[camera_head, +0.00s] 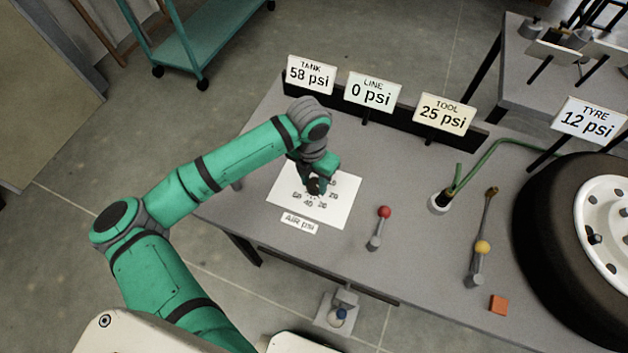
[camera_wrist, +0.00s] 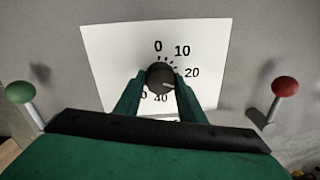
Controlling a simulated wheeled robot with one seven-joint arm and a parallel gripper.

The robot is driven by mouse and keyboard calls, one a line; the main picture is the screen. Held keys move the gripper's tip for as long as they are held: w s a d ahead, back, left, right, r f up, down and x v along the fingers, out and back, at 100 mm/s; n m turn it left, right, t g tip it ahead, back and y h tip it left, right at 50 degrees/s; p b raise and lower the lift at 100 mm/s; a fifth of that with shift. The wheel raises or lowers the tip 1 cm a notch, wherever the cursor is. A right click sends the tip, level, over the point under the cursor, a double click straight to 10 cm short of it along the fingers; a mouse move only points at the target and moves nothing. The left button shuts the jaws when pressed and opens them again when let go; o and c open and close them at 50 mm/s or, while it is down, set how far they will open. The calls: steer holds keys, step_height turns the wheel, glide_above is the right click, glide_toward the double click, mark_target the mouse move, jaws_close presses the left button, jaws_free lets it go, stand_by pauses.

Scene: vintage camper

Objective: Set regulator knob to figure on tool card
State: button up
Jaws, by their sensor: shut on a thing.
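The black regulator knob (camera_head: 313,187) stands on a white dial sheet (camera_head: 343,208) on the grey bench, by the label "AIR psi" (camera_head: 299,223). My gripper (camera_head: 318,180) is over the sheet, shut on the knob. In the wrist view the knob (camera_wrist: 160,74) sits between my two green fingers. Figures 0, 10 and 20 show on the sheet; 40 is partly visible and 30 is hidden by a finger. A small pale mark on the knob seems to face right and slightly down, below 20. The tool card (camera_head: 443,114) reads 25 psi.
Other cards read tank (camera_head: 310,74) 58 psi, line (camera_head: 372,91) 0 psi and tyre (camera_head: 590,121) 12 psi. A red-topped lever (camera_head: 381,228) and a yellow-topped lever (camera_head: 480,260) stand right of the sheet. A green-topped lever (camera_wrist: 21,97) shows left in the wrist view. A tyre (camera_head: 555,235) fills the right.

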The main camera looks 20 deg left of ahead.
mark_target(312, 183)
steer(key=o, duration=1)
steer(key=shift+o, duration=0.2)
steer(key=shift+r, duration=0.15)
step_height(312, 183, up, 10)
steer(key=shift+a+r, duration=0.25)
